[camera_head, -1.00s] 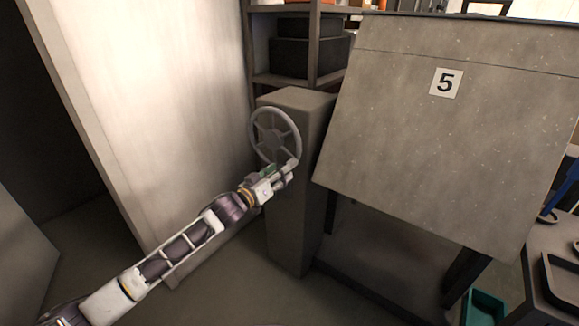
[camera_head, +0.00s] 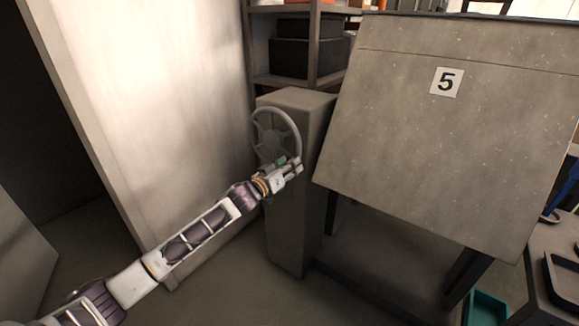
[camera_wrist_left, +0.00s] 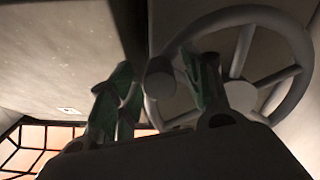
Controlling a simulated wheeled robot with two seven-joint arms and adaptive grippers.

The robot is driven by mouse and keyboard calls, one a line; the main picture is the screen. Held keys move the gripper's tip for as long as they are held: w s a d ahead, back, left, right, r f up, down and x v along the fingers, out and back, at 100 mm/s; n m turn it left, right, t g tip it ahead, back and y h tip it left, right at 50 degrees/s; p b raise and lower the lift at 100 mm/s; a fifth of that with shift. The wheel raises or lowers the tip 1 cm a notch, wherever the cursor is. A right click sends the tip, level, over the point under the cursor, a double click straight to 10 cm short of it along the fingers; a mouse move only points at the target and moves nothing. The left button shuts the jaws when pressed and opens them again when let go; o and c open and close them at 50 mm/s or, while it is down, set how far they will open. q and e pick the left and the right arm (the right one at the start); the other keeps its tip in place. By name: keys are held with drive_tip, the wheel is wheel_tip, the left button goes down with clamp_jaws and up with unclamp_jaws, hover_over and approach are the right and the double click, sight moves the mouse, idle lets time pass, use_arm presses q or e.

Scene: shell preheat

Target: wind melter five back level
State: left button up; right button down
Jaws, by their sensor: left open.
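Melter five is the large grey speckled box (camera_head: 440,150) with a "5" label (camera_head: 446,82), at the right in the head view. Its edges slant in the picture; I cannot tell its exact tilt. A grey spoked handwheel (camera_head: 272,110) is on a grey pedestal (camera_head: 290,235) left of the melter. My left gripper (camera_head: 296,163) is at the wheel's lower right rim. In the left wrist view, the wheel (camera_wrist_left: 304,60) is at the right, and its round knob (camera_wrist_left: 160,78) shows between the open fingers of my left gripper (camera_wrist_left: 162,68). Contact cannot be told. My right gripper is out of view.
A pale panel (camera_head: 165,110) stands left of the pedestal. Shelves with dark boxes (camera_head: 305,60) are behind. A teal bin (camera_head: 485,308) and a bench with a dark tray (camera_head: 565,285) are at the lower right. Floor is clear in front of the pedestal.

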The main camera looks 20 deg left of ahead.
use_arm(q)
drive_tip(key=shift+w, duration=0.25)
drive_tip(key=shift+c, duration=0.5)
clamp_jaws()
